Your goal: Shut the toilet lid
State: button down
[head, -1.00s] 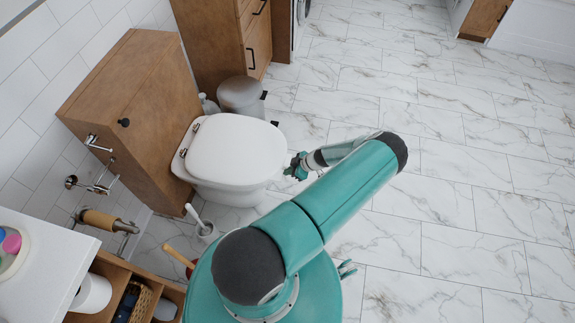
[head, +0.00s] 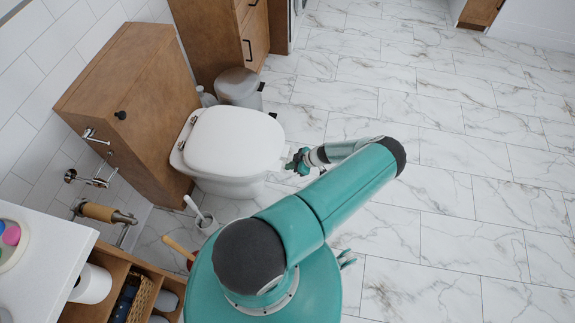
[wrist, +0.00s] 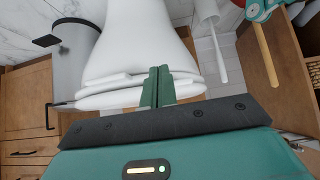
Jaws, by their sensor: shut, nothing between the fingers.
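The toilet (head: 228,185) stands against the wooden cabinet. Its white lid (head: 235,138) lies down over the bowl, flat or nearly flat, with the hinges on the cabinet side. My gripper (head: 292,164) is at the lid's front edge, right of it. In the wrist view the toilet appears upside down, with the lid edge (wrist: 125,99) and seat edge (wrist: 120,82) close together. My shut, empty fingers (wrist: 160,75) overlap these edges in that view. I cannot tell whether they touch, or whether a small gap is left under the lid.
A grey pedal bin (head: 238,87) stands behind the toilet, beside the wooden cabinet (head: 140,100). A toilet brush (head: 200,214) and a plunger handle (head: 178,246) stand on the near side. A shelf unit with a white top (head: 45,260) is at lower left. The marble floor (head: 450,170) at right is clear.

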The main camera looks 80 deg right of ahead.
jog(key=w+d+r+v, duration=0.1)
jog(key=v, duration=0.9)
jog(key=w+r+n+g+y, duration=0.3)
jog(key=w+r+g, duration=0.3)
jog(key=w+r, duration=1.45)
jog(key=w+a+r+g+h, duration=0.1)
jog(key=w+a+r, duration=0.5)
jog(key=w+r, duration=0.2)
jog(key=w+a+r+g+h, duration=0.1)
jog(key=w+a+r, duration=0.5)
jog(key=w+r, duration=0.3)
jog(key=w+a+r+t+h, duration=0.1)
jog(key=w+a+r, duration=0.1)
jog(key=a+r, duration=0.65)
jog(key=w+a+r+h, duration=0.1)
jog(key=w+a+r, duration=0.3)
jog(key=a, duration=0.7)
jog(key=s+a+r+m+t+y, duration=0.1)
jog(key=s+a+r+t, duration=0.1)
jog(key=a, duration=0.7)
jog(key=s+a+r+m+t+y, duration=0.1)
jog(key=s+a+r, duration=0.4)
jog(key=s+a, duration=0.2)
jog(key=shift+s+a+r+t, duration=0.3)
jog(key=shift+a+t, duration=0.1)
jog(key=shift+a, duration=0.45)
